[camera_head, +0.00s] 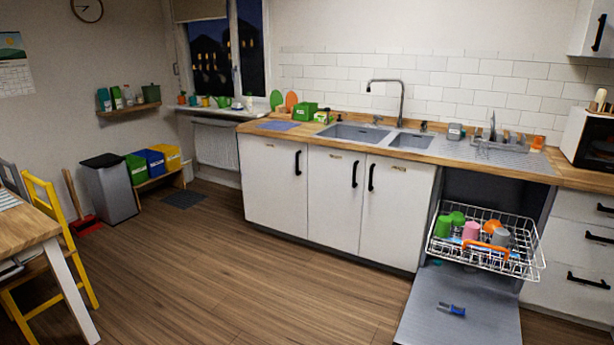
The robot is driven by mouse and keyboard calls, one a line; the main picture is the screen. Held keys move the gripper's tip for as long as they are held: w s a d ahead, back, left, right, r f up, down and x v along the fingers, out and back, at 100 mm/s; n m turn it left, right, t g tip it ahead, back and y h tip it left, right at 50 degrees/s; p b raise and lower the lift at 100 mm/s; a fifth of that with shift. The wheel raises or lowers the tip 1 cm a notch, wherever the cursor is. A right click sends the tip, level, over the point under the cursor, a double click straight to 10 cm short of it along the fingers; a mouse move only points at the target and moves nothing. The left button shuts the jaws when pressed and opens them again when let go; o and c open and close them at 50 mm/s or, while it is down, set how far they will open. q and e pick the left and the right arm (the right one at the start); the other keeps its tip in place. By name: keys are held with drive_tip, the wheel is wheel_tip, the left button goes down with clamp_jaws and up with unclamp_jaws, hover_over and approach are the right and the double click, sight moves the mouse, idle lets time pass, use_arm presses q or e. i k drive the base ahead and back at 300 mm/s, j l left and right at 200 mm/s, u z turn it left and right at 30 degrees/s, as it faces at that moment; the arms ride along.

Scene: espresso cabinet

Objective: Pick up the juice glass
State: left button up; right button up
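No thing is plainly recognisable as a juice glass at this size. Several cups stand in the pulled-out wire rack (530,268) of the open dishwasher at the right: a green cup (443,226), a pink cup (470,231) and a grey cup (501,238). Another green piece (458,218) and an orange piece (491,227) sit behind them. I cannot tell whether any of these is the juice glass. Neither of my grippers is in view.
The dishwasher door (440,290) lies folded down, with a small blue item (457,311) on it. A worktop with a double sink (365,133) runs along the wall. A table (25,226) and yellow chair (48,190) stand at left. The middle floor is clear.

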sight(482, 152)
drive_tip(key=i+j, duration=0.1)
drive_tip(key=i, duration=0.4)
drive_tip(key=i+z, duration=0.1)
drive_tip(key=i, duration=0.45)
drive_tip(key=i+j, duration=0.2)
drive_tip(key=i, duration=0.3)
drive_tip(key=i+j, duration=0.1)
drive_tip(key=i, duration=0.4)
drive_tip(key=i+j+z, duration=0.1)
drive_tip(key=i, duration=0.4)
drive_tip(key=i+j, duration=0.2)
drive_tip(key=i, duration=0.3)
drive_tip(key=i+l+z, duration=0.15)
drive_tip(key=z, duration=0.3)
drive_tip(key=i+z, duration=0.45)
drive_tip(key=i+j+z, duration=0.1)
drive_tip(key=i+z, duration=0.15)
drive_tip(key=z, duration=0.2)
drive_tip(key=i+j+z, duration=0.15)
drive_tip(key=z, duration=0.3)
drive_tip(key=i+j+z, duration=0.3)
drive_tip(key=z, duration=0.2)
drive_tip(key=i, duration=0.05)
